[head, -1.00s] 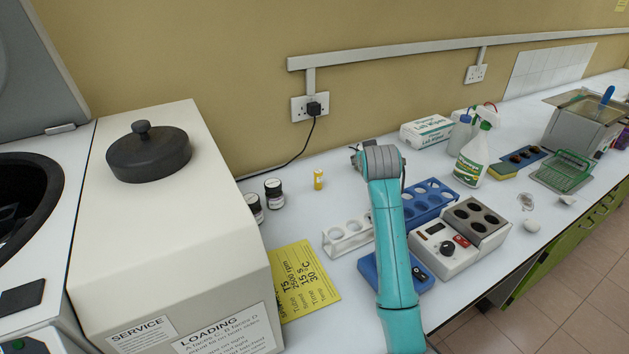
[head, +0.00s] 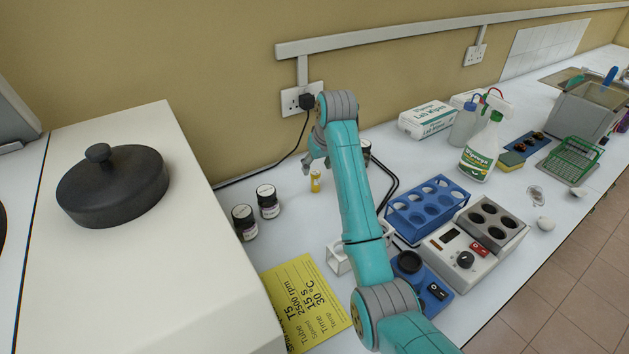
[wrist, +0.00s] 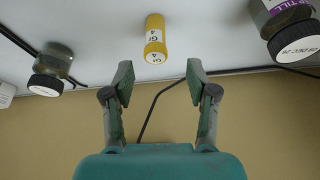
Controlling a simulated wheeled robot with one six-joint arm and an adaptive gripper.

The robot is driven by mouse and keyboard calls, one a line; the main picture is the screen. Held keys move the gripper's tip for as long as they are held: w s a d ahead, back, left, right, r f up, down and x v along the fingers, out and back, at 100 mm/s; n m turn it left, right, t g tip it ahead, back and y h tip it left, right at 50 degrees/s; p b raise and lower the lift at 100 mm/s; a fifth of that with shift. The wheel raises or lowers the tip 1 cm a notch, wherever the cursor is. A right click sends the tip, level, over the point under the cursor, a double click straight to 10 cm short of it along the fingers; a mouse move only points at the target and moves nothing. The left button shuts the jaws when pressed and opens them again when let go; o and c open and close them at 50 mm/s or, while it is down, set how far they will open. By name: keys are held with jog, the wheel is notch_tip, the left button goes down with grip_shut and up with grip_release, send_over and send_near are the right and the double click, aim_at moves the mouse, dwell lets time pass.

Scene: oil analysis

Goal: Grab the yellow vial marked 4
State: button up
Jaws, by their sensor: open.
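The yellow vial (head: 315,182) stands upright on the white bench near the wall. In the wrist view the yellow vial (wrist: 155,38) shows a white label and a top marked "GI 4". My gripper (wrist: 158,82) is open and empty in the wrist view, its two fingers spread, with the vial just beyond the fingertips and roughly centred between them. In the head view my gripper (head: 312,160) is partly hidden by my arm and shows just above and beside the vial. No contact with the vial is visible.
Two dark jars (head: 256,212) with white labels stand left of the vial. Another jar (head: 365,150) is partly behind my arm. A white rack (head: 338,260), blue rack (head: 428,208) and heater block (head: 470,245) stand to the right. A black cable (head: 262,172) runs along the wall.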

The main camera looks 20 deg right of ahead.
aim_at(314, 180)
jog(key=shift+d+x, duration=0.15)
jog(key=shift+x, duration=2.2)
jog(key=shift+d+x, duration=0.15)
jog(key=shift+x, duration=2.2)
jog(key=c, duration=1.1)
